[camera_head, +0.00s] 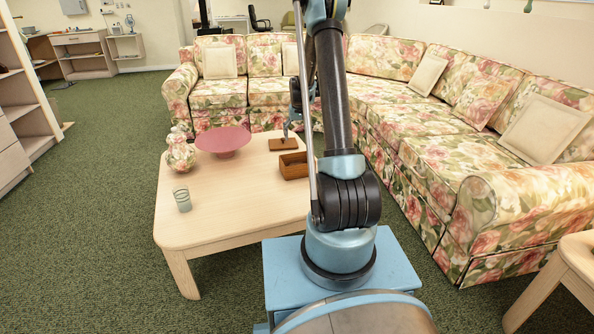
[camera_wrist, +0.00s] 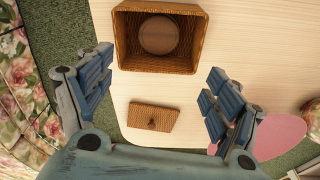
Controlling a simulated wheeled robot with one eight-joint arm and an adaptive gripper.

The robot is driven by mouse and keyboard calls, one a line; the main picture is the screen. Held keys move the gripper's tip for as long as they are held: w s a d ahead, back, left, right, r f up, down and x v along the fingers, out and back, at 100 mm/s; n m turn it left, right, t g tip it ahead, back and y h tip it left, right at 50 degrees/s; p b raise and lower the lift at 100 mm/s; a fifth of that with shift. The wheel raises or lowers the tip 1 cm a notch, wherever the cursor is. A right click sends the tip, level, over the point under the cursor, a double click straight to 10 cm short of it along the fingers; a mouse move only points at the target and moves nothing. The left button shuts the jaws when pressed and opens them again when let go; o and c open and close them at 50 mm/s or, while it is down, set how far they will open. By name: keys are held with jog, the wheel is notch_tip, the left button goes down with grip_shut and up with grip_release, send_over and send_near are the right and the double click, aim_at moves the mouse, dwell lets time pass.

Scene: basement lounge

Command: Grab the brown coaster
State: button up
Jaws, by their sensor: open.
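A round brown disc, which looks like the brown coaster (camera_wrist: 158,35), lies inside an open wicker box (camera_wrist: 121,42) in the wrist view. The box also shows on the wooden table in the head view (camera_head: 293,170); the disc cannot be made out there. A flat brown wicker lid with a small knob (camera_wrist: 140,117) lies on the table apart from the box, and it also shows in the head view (camera_head: 276,145). My gripper (camera_wrist: 160,65) is open and empty, its fingers spread above the table to either side of the lid and box. It is partly hidden by my arm in the head view.
Green carpet (camera_head: 80,230) is clear at the left.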

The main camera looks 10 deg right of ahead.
aim_at(297, 163)
jog(key=w+f, duration=0.1)
jog(key=f, duration=1.1)
jog(key=w+f, duration=0.1)
jog(key=f, duration=0.5)
jog(key=shift+w+f, duration=0.2)
jog(key=shift+w, duration=0.1)
jog(key=c, duration=0.7)
